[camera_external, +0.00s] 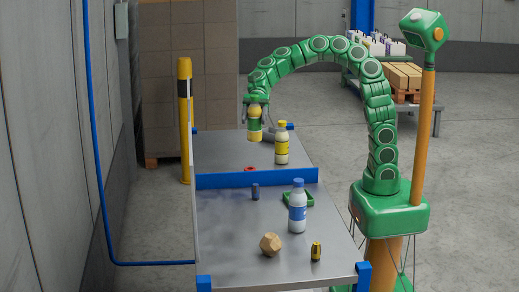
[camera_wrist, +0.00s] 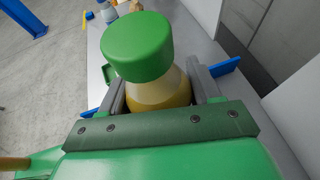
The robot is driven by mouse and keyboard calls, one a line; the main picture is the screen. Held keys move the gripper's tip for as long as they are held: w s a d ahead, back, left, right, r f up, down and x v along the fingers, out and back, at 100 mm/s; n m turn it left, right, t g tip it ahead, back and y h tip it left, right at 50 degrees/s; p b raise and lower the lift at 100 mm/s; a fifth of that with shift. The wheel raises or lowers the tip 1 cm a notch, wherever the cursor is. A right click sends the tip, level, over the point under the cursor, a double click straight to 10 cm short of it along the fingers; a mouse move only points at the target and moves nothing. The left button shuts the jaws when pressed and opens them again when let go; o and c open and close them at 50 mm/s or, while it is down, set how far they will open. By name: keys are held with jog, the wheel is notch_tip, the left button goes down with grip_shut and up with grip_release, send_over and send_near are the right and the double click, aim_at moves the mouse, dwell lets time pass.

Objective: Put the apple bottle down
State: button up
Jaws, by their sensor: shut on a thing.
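My gripper (camera_external: 256,104) hangs over the far section of the metal table, shut on the apple bottle (camera_external: 254,132). The bottle is upright in the external view, with a green label band; I cannot tell if its base touches the table. In the wrist view my gripper (camera_wrist: 158,92) has its grey fingers on both sides of the apple bottle (camera_wrist: 158,90), which shows a green cap and amber contents. Its lower part is hidden there. A bottle with a yellow cap and yellow label (camera_external: 281,152) stands close to the right of it.
A blue divider (camera_external: 255,180) crosses the table (camera_external: 220,215). A blue-capped bottle (camera_external: 298,214), a green tray (camera_external: 288,198), a dark blue cylinder (camera_external: 255,192), a wooden polyhedron (camera_external: 270,244) and a yellow-black item (camera_external: 316,251) are nearer. A red ring (camera_external: 250,169) lies by the divider.

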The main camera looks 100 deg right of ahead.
jog(key=s+a+n+g, duration=0.2)
jog(key=a+n+g, duration=0.1)
jog(key=a, duration=2.7)
jog(key=shift+w+a+f, duration=1.2)
jog(key=shift+w+f, duration=0.8)
jog(key=shift+f, duration=0.15)
jog(key=shift+w+a+f, duration=1.25)
jog(key=shift+w+f, duration=0.75)
jog(key=shift+f, duration=0.15)
jog(key=shift+w+a+f, duration=1.2)
jog(key=shift+w+f, duration=0.8)
jog(key=shift+f, duration=0.15)
jog(key=shift+f, duration=0.15)
jog(key=o, duration=1.3)
jog(key=shift+c, duration=0.2)
